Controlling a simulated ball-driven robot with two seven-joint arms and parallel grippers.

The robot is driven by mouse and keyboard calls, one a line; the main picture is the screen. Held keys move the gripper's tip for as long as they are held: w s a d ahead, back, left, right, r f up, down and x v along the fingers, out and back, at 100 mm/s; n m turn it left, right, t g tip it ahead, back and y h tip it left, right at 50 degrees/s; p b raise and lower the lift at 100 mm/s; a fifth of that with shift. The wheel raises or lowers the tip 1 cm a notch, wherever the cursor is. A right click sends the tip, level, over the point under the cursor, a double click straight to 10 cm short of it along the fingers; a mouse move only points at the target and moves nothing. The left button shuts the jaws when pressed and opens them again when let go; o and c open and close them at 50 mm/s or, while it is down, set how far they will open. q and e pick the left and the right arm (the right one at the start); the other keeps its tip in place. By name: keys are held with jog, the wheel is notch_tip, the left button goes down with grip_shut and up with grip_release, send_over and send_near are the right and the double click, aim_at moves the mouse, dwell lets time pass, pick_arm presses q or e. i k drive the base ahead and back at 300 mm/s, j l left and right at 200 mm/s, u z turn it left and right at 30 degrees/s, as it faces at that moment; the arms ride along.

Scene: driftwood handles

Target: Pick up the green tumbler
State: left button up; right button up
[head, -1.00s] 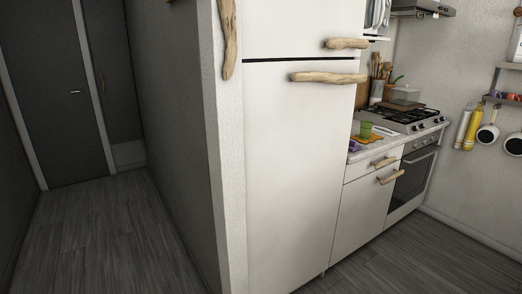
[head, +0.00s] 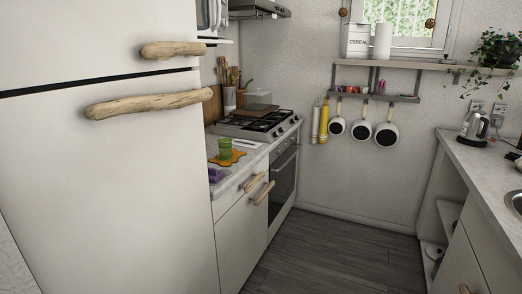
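The green tumbler (head: 225,148) stands upright on an orange splat-shaped mat (head: 233,158) on the small counter (head: 244,169) between the fridge and the stove. A purple item (head: 216,175) lies in front of it near the fridge side. Neither of my grippers shows in the head view.
The white fridge (head: 120,200) with driftwood handles stands close on the left. The gas stove (head: 258,124) is beyond the counter, with a utensil pot (head: 229,97) behind. A counter with a kettle (head: 474,128) is on the right. The wooden floor (head: 330,262) between is clear.

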aim_at(224, 144)
jog(key=i+l, duration=0.2)
jog(key=i, duration=0.25)
jog(key=i+l, duration=0.15)
jog(key=i, duration=0.35)
